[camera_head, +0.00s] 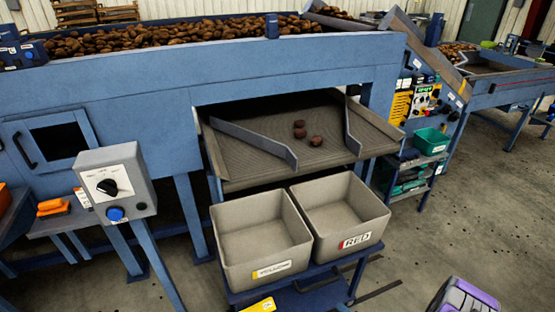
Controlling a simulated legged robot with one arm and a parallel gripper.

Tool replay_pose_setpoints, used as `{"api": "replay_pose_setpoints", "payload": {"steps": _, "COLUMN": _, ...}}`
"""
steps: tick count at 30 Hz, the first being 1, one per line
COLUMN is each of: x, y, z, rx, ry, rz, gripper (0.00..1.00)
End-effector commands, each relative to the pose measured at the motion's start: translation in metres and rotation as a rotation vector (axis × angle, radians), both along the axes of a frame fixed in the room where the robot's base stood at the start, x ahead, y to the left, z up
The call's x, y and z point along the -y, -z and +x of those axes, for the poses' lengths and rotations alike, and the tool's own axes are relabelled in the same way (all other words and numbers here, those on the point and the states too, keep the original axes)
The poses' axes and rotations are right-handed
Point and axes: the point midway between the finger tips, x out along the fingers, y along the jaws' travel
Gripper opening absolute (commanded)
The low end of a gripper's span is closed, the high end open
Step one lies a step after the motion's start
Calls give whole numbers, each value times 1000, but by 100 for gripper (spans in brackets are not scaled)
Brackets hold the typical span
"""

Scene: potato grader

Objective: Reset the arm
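My gripper does not show in the head view. No arm link can be made out for sure either. Three potatoes (309,131) lie close together on the grader's dark outfeed belt (250,160), between two angled guide plates. Two open grey bins stand side by side below the belt's end. The left bin (265,262) has a yellow-marked label too small to read. The right bin (345,225) has a label reading RED. Both bins look empty.
The blue grader (250,75) spans the view, with many potatoes on top. A control box (115,185) on a post stands at left. A purple and grey object (468,297) shows partly at bottom right. Open concrete floor (450,225) lies at right.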

Motion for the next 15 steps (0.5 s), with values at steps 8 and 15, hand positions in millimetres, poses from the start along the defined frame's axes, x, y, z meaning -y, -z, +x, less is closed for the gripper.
{"api": "replay_pose_setpoints", "payload": {"steps": 8, "x": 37, "y": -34, "z": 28, "rx": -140, "ry": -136, "rz": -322, "gripper": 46}}
{"api": "replay_pose_setpoints", "payload": {"steps": 15, "x": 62, "y": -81, "z": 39, "rx": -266, "ry": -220, "rz": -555, "gripper": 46}}
